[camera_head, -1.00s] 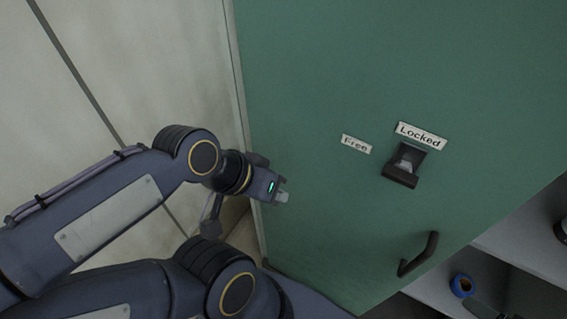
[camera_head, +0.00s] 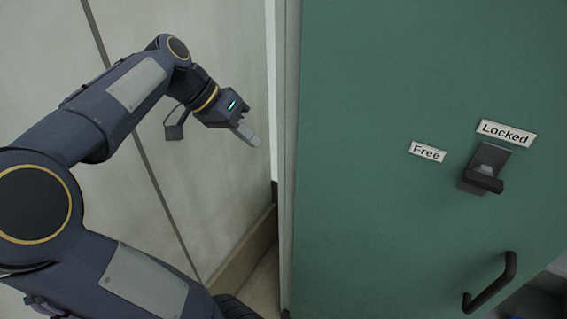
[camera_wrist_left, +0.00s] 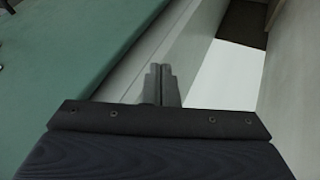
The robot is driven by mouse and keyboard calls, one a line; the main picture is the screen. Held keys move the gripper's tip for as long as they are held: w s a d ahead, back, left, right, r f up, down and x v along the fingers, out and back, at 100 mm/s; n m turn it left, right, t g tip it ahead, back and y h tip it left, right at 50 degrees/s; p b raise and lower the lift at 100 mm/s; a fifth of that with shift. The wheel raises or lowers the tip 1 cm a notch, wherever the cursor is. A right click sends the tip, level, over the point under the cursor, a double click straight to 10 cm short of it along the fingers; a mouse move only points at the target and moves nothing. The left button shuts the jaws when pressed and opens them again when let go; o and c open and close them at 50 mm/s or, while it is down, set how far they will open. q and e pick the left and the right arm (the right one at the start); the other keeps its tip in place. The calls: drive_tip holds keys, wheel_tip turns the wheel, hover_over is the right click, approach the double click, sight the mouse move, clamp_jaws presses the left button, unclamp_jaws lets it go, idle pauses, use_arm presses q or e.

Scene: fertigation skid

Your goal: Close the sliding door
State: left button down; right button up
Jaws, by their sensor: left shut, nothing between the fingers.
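The green sliding door (camera_head: 390,220) fills the right of the head view. It has a dark bar handle (camera_head: 492,284) low on the right and a dark latch (camera_head: 484,172) above it. The label "Locked" (camera_head: 506,133) is above the latch and "Free" (camera_head: 427,152) is to its left. My left gripper (camera_head: 249,137) is shut and empty, left of the door's left edge and apart from the handle. In the left wrist view the shut fingers (camera_wrist_left: 162,82) show beside the green door face (camera_wrist_left: 75,60). My right gripper is not in view.
A pale wall (camera_head: 215,50) stands behind and left of my left arm. A narrow gap shows between this wall and the door's left edge. Shelving shows at the lower right corner, past the door.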

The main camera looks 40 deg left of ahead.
sight(285, 160)
use_arm(q)
drive_tip(key=w+d+f, duration=0.2)
drive_tip(key=d+f, duration=0.1)
drive_tip(key=w+d+f, duration=0.1)
drive_tip(key=d+f, duration=0.1)
drive_tip(key=shift+w+d, duration=0.2)
drive_tip(key=shift+w, duration=0.1)
drive_tip(key=shift+w+d, duration=0.15)
drive_tip(key=shift+d, duration=0.25)
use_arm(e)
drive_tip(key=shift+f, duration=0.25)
use_arm(q)
drive_tip(key=shift+d, duration=0.1)
